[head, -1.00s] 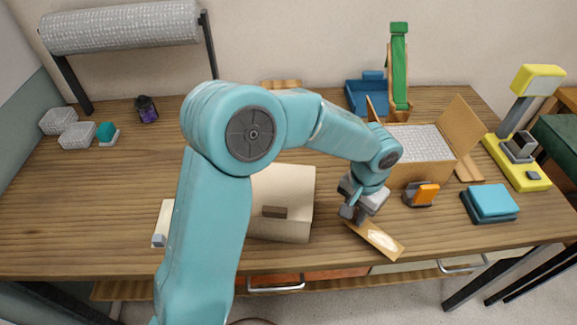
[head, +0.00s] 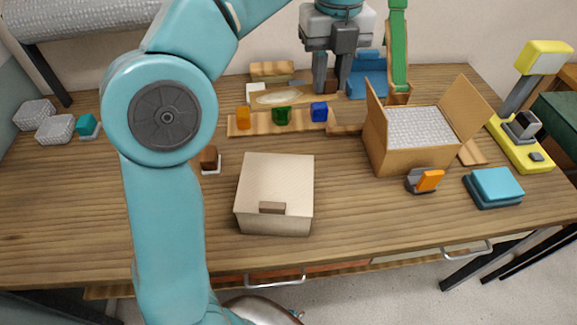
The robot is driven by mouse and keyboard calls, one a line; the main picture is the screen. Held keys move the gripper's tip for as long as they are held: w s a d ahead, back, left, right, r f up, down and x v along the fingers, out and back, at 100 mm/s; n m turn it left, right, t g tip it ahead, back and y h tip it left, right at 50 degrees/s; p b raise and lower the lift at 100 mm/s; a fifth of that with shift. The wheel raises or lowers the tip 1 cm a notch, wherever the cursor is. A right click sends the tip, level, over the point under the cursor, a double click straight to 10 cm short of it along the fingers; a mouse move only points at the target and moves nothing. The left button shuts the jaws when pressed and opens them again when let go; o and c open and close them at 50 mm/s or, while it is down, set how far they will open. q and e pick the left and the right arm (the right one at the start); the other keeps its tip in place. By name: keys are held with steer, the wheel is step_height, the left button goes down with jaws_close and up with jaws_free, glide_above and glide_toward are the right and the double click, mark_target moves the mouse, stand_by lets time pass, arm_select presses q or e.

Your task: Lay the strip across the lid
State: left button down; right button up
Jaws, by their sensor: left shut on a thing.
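The closed cardboard box (head: 275,225) stands in the middle of the table, its flat pale lid (head: 277,176) facing up, with a small brown piece at the front edge. My left gripper (head: 332,86) is at the back of the table, fingers pointing down, shut on the right end of the tan strip (head: 276,98). The strip has a pale oval patch and extends left from the fingers, behind the row of coloured blocks. I cannot tell whether it touches anything beneath. My right gripper is not in view.
A wooden rack (head: 258,123) with orange, green and blue blocks lies between the strip and the closed box. An open carton (head: 412,158) with bubble wrap stands to the right. An orange tape dispenser (head: 427,181) and blue pads (head: 493,186) sit at the front right.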

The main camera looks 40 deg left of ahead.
arm_select(q)
steer(key=shift+s+a+r+m, duration=0.1)
steer(key=shift+s+r+m, duration=0.05)
steer(key=shift+s+m, duration=0.2)
step_height(320, 180, down, 20)
steer(key=b, duration=0.7)
steer(key=shift+r, duration=0.2)
steer(key=c, duration=0.9)
jaws_free()
steer(key=shift+f, duration=0.1)
